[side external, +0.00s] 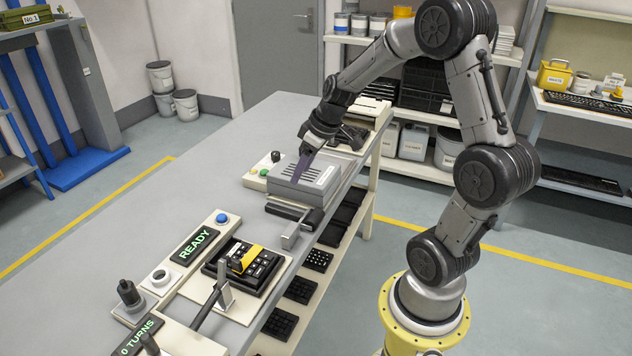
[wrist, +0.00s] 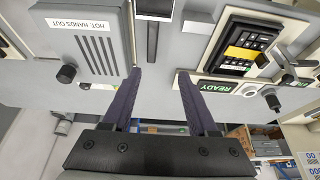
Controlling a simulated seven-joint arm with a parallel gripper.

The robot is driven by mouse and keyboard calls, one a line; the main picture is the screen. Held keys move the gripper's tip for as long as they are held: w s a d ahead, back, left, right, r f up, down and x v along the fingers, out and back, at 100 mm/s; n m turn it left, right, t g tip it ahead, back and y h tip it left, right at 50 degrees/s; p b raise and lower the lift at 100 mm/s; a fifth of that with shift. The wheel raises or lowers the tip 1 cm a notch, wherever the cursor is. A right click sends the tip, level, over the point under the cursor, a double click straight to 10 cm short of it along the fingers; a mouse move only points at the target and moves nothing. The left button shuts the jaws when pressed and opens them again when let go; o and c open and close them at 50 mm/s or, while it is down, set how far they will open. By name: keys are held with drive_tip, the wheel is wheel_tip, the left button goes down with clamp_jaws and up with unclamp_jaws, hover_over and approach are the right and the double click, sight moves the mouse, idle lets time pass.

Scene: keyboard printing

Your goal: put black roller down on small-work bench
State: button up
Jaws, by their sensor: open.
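My gripper (side external: 299,172) is open, its two dark purple fingers pointing down beside the grey box marked hot. In the wrist view the fingers (wrist: 160,78) are spread with nothing between them. The grey small-work bench (side external: 120,215) lies below. A black upright cylinder (side external: 128,291) stands on a pale base at its near left; it may be the black roller, but I cannot tell for sure. A dark bar (side external: 299,215) lies along the slot beside the grey box and also shows in the wrist view (wrist: 152,40).
The grey box (side external: 312,172) carries a "HOT HANDS OUT" label. A black keypad with a yellow strip (side external: 245,262) sits near the READY sign (side external: 194,246). A lever (side external: 212,300) stands in front. The bench's left and far parts are clear.

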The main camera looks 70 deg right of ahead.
drive_tip(key=s+a+r, duration=0.7)
drive_tip(key=a+r, duration=0.2)
drive_tip(key=a, duration=0.4)
drive_tip(key=s+a+r+t, duration=0.1)
drive_tip(key=s+a, duration=0.3)
drive_tip(key=s, duration=0.6)
drive_tip(key=shift+s+a+r, duration=0.25)
drive_tip(key=shift+s+a, duration=0.05)
drive_tip(key=shift+a, duration=0.1)
